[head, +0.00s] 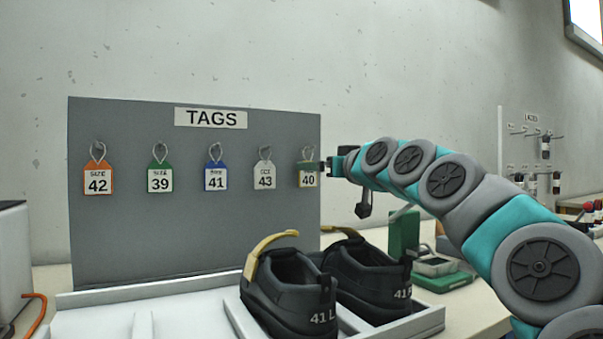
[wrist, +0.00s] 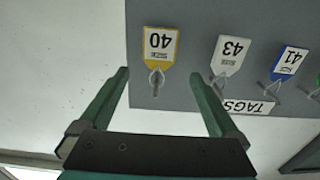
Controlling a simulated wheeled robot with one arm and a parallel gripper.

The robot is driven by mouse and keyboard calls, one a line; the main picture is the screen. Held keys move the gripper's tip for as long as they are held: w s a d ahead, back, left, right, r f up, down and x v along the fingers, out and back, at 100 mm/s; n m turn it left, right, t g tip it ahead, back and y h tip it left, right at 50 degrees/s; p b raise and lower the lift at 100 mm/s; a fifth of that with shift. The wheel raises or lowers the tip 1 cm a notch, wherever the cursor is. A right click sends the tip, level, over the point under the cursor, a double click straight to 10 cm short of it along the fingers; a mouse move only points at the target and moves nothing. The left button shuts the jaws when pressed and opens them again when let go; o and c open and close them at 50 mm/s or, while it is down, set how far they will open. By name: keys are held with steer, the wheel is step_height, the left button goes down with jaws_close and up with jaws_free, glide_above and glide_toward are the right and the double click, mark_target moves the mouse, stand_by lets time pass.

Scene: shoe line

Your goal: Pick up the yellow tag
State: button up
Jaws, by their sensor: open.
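The yellow tag (head: 309,181), marked 40, hangs by a pale loop from a hook at the right end of the grey tag board (head: 200,240). In the wrist view the yellow tag (wrist: 160,46) appears upside down, with its loop and hook below it. My gripper (head: 318,166) is at the right edge of the board, and a green finger covers the upper part of the tag in the head view. In the wrist view my gripper (wrist: 160,76) is open and empty, with the hook and loop between its fingertips in the picture. I cannot tell the remaining depth.
The white tag 43 (head: 264,177) hangs just left of the yellow one, then blue 41 (head: 215,178), green 39 (head: 160,178) and orange 42 (head: 98,179). Black shoes (head: 290,290) stand in a white tray (head: 190,318) below. A green device (head: 405,232) stands behind them.

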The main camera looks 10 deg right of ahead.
steer(key=shift+p+x, duration=0.55)
steer(key=shift+x, duration=3)
steer(key=shift+d, duration=0.1)
steer(key=c, duration=1.4)
steer(key=shift+c, duration=0.2)
steer(key=shift+r, duration=0.3)
